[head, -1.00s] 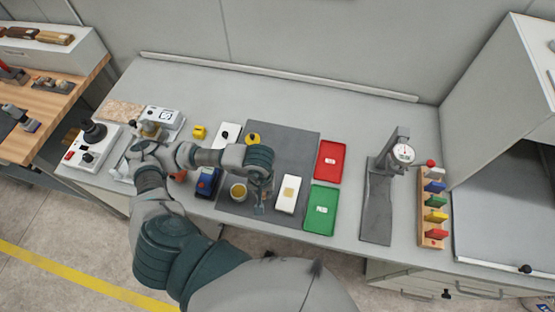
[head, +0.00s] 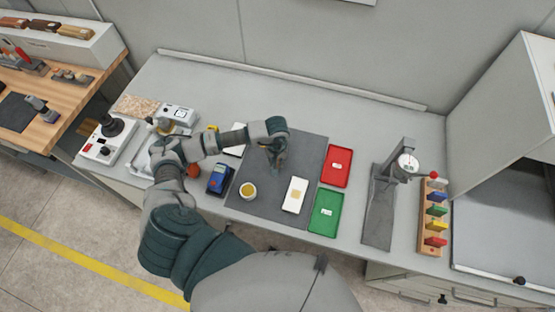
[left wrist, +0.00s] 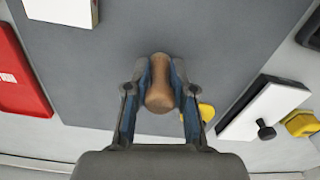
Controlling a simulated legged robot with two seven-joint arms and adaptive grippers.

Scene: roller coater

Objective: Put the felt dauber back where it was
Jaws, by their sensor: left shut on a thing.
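My left gripper (head: 276,163) is over the back part of the grey mat (head: 310,152). In the left wrist view its two fingers (left wrist: 160,88) are shut on the brown wooden handle of the felt dauber (left wrist: 160,92). The dauber's felt end is not visible, and in the head view the dauber is hard to make out. A yellow piece (left wrist: 206,111) lies on the mat beside the right-hand finger in the left wrist view, partly hidden. My right gripper is not in view.
A cup of amber liquid (head: 248,191) and a white plate with a tan patch (head: 295,195) are on the mat. Red (head: 336,166) and green (head: 326,213) trays lie right of it. A white block with a black knob (left wrist: 262,112) is near the gripper.

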